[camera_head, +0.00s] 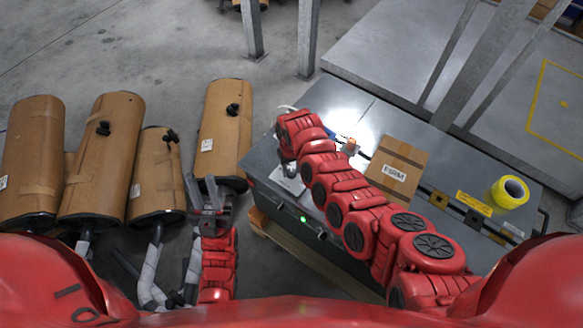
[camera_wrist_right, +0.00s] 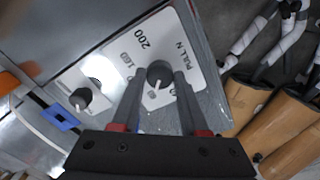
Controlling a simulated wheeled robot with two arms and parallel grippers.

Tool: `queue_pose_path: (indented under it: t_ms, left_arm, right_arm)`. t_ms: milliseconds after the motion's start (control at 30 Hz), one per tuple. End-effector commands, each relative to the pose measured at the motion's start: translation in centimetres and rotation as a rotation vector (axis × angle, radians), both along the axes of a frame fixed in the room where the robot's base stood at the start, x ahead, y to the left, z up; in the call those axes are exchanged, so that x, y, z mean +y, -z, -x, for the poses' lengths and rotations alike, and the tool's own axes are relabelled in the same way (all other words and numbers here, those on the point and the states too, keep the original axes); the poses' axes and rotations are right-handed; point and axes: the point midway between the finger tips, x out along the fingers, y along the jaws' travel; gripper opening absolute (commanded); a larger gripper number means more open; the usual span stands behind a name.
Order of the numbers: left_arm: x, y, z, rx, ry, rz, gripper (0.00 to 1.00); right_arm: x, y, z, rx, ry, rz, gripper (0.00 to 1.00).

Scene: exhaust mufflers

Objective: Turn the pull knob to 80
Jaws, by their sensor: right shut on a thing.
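A dark round pull knob (camera_wrist_right: 159,74) with a white pointer mark sits on a white dial plate (camera_wrist_right: 128,52) in the right wrist view. The pointer is toward the bottom of the picture, slightly left. My right gripper (camera_wrist_right: 158,82) has a finger on either side of the knob and is shut on it. In the head view the right gripper is mostly hidden by its arm near the dial plate (camera_head: 290,186). My left gripper (camera_head: 205,192) is open and empty, left of the case.
A second dark knob (camera_wrist_right: 81,98) is beside the dial plate. Several wrapped mufflers (camera_head: 105,160) stand at the left.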

Motion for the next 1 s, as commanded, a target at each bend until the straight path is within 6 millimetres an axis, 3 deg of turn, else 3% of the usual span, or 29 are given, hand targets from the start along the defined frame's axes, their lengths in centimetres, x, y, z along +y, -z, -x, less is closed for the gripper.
queue_pose_path:
  t_ms: [567, 600, 700, 767, 1000]
  left_arm:
    - [0.00, -0.15, -0.01, 0.000, 0.000, 0.000, 0.28]
    - [0.00, -0.15, 0.00, 0.000, 0.000, 0.000, 0.28]
    - [0.00, -0.15, 0.00, 0.000, 0.000, 0.000, 0.28]
    - [0.00, -0.15, 0.00, 0.000, 0.000, 0.000, 0.28]
    - [0.00, -0.15, 0.00, 0.000, 0.000, 0.000, 0.28]
  right_arm:
    - [-0.02, -0.01, -0.02, 0.000, -0.036, 0.000, 0.00]
    - [-0.02, -0.01, -0.02, 0.000, -0.035, 0.000, 0.49]
    - [-0.01, -0.01, -0.03, 0.000, -0.035, 0.000, 0.67]
    - [-0.01, -0.01, -0.01, 0.000, -0.035, 0.000, 0.74]
    - [0.00, -0.02, -0.01, 0.000, -0.035, 0.000, 0.74]
